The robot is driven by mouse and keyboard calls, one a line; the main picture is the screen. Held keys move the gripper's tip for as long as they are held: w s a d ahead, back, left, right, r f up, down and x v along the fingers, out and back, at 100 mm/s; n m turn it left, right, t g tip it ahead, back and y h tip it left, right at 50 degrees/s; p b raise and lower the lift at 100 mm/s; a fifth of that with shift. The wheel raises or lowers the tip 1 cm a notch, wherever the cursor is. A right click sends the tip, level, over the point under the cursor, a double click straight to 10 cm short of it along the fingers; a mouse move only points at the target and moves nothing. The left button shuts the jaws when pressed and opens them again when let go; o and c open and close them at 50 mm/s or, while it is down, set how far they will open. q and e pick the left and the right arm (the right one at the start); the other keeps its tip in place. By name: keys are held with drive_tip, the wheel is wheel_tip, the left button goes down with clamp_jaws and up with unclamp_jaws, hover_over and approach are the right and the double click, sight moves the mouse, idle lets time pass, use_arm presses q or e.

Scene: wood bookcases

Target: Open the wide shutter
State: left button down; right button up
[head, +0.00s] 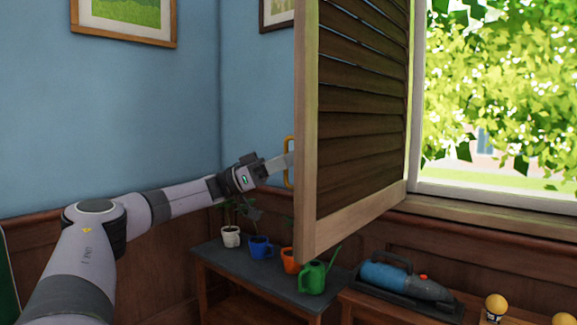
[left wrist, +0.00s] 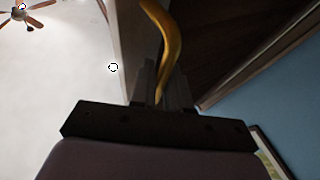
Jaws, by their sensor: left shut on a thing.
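The wide shutter (head: 360,120) is a wooden louvred panel, swung out from the window at the right of the head view. A yellow handle (head: 288,163) sits on its far side, partly hidden behind the panel's edge. My left gripper (head: 282,163) reaches in from the left at that handle. In the left wrist view the handle (left wrist: 163,45) runs down between the fingers of my left gripper (left wrist: 161,92), which are shut on it. My right gripper is in neither view.
Below the shutter, a dark low table (head: 225,259) holds several potted plants and a green watering can (head: 312,279). A blue handheld vacuum (head: 400,280) lies on a bench to its right. The bright window (head: 500,100) is uncovered beside the shutter.

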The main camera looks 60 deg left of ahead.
use_arm(q)
drive_tip(key=shift+f, duration=0.3)
drive_tip(key=c, duration=1.2)
unclamp_jaws()
drive_tip(key=shift+r, duration=0.1)
drive_tip(key=shift+p+v, duration=0.55)
drive_tip(key=shift+v, duration=3.05)
